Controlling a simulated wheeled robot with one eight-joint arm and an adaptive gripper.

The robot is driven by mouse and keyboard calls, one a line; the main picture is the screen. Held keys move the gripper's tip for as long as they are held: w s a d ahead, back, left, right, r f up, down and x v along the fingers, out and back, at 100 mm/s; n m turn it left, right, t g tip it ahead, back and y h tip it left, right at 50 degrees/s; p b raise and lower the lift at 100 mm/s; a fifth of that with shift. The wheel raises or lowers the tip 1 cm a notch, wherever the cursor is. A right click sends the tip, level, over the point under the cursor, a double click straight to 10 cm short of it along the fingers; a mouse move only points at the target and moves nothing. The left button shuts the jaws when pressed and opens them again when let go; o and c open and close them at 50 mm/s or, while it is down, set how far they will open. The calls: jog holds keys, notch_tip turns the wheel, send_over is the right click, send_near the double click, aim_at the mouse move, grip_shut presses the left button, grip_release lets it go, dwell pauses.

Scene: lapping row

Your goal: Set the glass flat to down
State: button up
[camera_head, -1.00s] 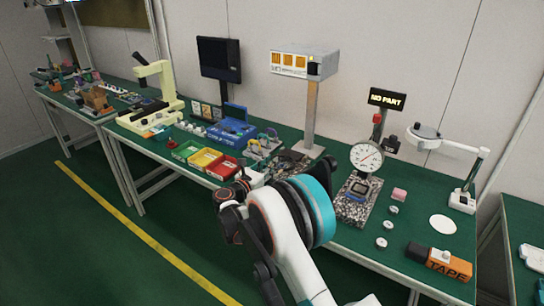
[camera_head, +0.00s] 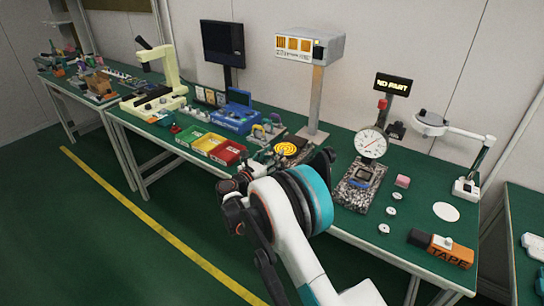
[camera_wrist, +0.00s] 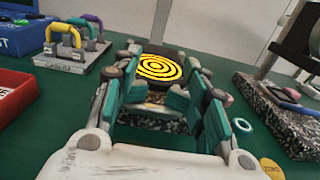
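A round disc with bright yellow and black rings (camera_wrist: 160,67), apparently the glass flat's face, lies level on a dark speckled base (camera_wrist: 150,125) in the wrist view. In the head view the ringed disc (camera_head: 287,148) sits at the foot of the lamp post, partly behind my arm. My gripper (camera_wrist: 163,72) has its two teal fingers spread apart, with the disc just beyond and between the tips. I see nothing clamped between them. Any clear edge of the glass cannot be made out. My fingers are hard to make out in the head view.
A lamp box on a post (camera_head: 309,47) rises behind the disc. A dial gauge (camera_head: 371,143) on a granite stand is to the right, under a sign reading NO PART (camera_head: 397,84). Colored bins (camera_head: 228,153) and a rack of handled pieces (camera_wrist: 72,55) stand left.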

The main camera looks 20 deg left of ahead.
jog(key=o, duration=0.3)
jog(key=v, duration=1.2)
dwell(0.3)
